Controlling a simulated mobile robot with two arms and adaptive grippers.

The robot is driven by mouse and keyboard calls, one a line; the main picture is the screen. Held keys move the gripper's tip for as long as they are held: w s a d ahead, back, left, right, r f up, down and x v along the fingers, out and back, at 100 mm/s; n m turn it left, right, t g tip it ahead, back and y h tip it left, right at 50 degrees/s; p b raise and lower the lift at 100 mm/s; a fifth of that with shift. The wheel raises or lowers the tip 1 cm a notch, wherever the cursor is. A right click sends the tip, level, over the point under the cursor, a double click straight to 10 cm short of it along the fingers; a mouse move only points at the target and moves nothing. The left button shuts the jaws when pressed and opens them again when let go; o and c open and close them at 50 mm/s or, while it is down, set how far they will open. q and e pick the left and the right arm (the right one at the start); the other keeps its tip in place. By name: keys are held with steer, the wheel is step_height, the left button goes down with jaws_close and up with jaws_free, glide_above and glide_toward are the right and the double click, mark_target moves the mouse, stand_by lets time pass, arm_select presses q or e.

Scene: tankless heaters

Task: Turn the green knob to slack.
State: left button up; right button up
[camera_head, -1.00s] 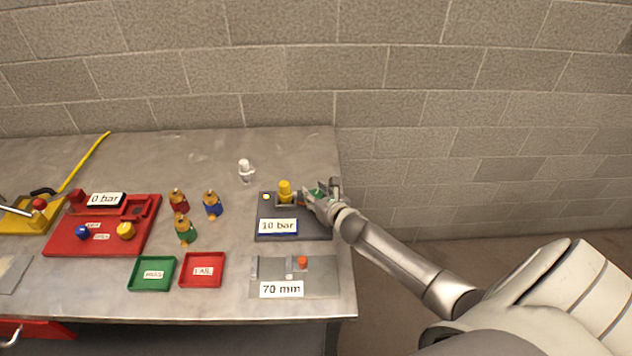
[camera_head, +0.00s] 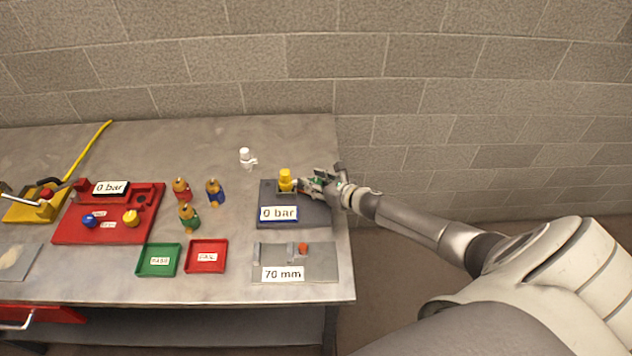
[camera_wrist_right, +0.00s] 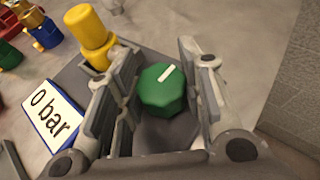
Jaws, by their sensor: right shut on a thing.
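The green knob (camera_wrist_right: 160,94) is eight-sided, with a white line on top slanting toward the upper right in the wrist view. It stands at the right of a dark grey block (camera_head: 268,190). My right gripper (camera_wrist_right: 158,98) is shut on the knob, one finger at each side. In the head view my right gripper (camera_head: 322,184) covers most of the knob. The block's sign (camera_head: 279,213) reads 0 bar, as it does in the wrist view (camera_wrist_right: 55,115). A yellow part (camera_head: 285,178) stands upright in the block beside the knob. My left gripper does not show.
A grey gauge plate (camera_head: 325,262) reading 70 mm lies in front. Green (camera_head: 158,273) and red (camera_head: 206,269) trays, several coloured brass parts (camera_head: 188,217), a white part (camera_head: 246,158) and a red fixture (camera_head: 70,230) are to the left. The table right behind the block is clear.

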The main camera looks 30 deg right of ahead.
steer(key=o, duration=1)
steer(key=shift+o, duration=0.2)
steer(key=v, duration=1.2)
steer(key=shift+f, duration=0.1)
